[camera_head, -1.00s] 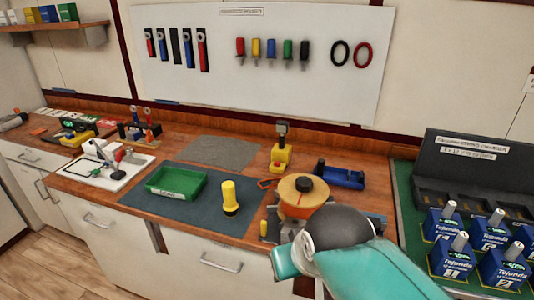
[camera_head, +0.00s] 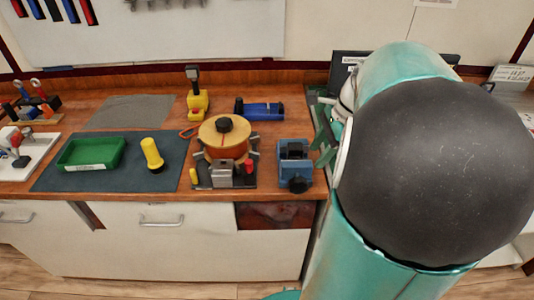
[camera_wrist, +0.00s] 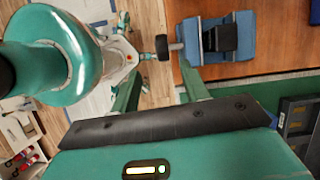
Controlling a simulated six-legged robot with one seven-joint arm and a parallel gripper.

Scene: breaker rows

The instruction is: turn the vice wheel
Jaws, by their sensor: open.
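The vice is a small blue block with dark jaws (camera_head: 294,160) at the front edge of the wooden bench, right of the round orange-topped device. Its black wheel (camera_head: 300,185) faces the front edge. In the wrist view the blue vice (camera_wrist: 232,40) is at the top, and its wheel (camera_wrist: 162,47) sits on a grey shaft to the left. My gripper (camera_wrist: 160,74) is open and empty. In the wrist view the wheel shows beyond the fingertips, roughly in line with the gap between them. In the head view my gripper (camera_head: 324,146) is right of the vice, partly hidden by my arm.
The round orange-topped device (camera_head: 224,140) stands close left of the vice. Behind are a blue tool (camera_head: 260,109) and a yellow stand (camera_head: 197,105). A yellow torch (camera_head: 152,155) and green tray (camera_head: 91,153) lie on the dark mat (camera_head: 115,178). Floor is open before the bench.

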